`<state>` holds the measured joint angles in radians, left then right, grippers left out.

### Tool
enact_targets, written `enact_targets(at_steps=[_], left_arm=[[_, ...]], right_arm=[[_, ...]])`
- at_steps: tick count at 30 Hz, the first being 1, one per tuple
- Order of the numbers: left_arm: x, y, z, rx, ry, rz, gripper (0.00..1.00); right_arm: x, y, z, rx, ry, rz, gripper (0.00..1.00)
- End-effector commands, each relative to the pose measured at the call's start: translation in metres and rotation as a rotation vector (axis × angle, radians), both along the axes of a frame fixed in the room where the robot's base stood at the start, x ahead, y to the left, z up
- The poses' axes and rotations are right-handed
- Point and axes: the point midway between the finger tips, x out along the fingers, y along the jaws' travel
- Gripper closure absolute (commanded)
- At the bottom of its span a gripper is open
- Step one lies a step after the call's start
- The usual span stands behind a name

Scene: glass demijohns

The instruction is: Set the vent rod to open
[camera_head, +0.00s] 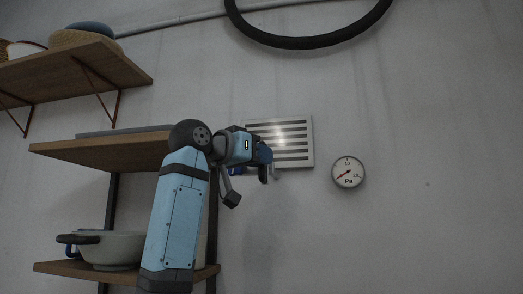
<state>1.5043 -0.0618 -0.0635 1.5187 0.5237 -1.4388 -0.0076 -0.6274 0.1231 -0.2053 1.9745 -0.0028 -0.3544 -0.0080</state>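A white wall vent (292,140) with dark horizontal slats is on the grey wall, right of centre. Its lower left part is hidden behind my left arm. My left gripper (264,172) is at the vent's lower left corner, seen from behind and the side. Its fingers overlap in this view, so I cannot tell whether they are open or shut on something. A small pale piece (276,174) shows just beside the fingers, under the vent; it may be part of the vent rod. The rest of the rod is not distinguishable. My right gripper is not in view.
A round pressure gauge (348,172) marked "Pa" is on the wall right of the vent. Wooden shelves (100,153) stand at left, behind my arm, with a pot (112,250) below. A black hose (305,42) hangs above. The wall at right is clear.

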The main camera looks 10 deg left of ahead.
Motion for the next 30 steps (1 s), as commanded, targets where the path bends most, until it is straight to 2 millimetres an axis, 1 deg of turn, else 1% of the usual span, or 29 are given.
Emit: enact_targets(at_steps=[3, 11, 12, 15, 20, 23, 30], left_arm=[[0.006, -0.004, 0.0, -0.001, 0.001, 0.0, 0.76], [0.007, -0.005, -0.001, 0.0, 0.0, 0.0, 0.76], [0.007, -0.005, -0.001, 0.0, 0.0, 0.0, 0.78], [0.007, -0.005, -0.001, 0.0, 0.0, 0.0, 1.0], [0.006, -0.005, 0.0, -0.001, -0.001, 0.0, 1.0], [-0.002, -0.004, -0.002, 0.0, -0.004, 0.0, 1.0], [-0.052, -0.004, -0.003, 0.0, -0.007, 0.001, 1.0]], right_arm=[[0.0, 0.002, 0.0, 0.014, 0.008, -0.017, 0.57], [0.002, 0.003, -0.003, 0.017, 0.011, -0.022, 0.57], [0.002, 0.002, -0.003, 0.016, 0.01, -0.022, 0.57], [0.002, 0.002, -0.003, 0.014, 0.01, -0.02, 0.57], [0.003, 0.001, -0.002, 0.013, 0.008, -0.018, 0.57], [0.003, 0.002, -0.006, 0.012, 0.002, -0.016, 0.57], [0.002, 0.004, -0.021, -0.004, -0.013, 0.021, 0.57]])
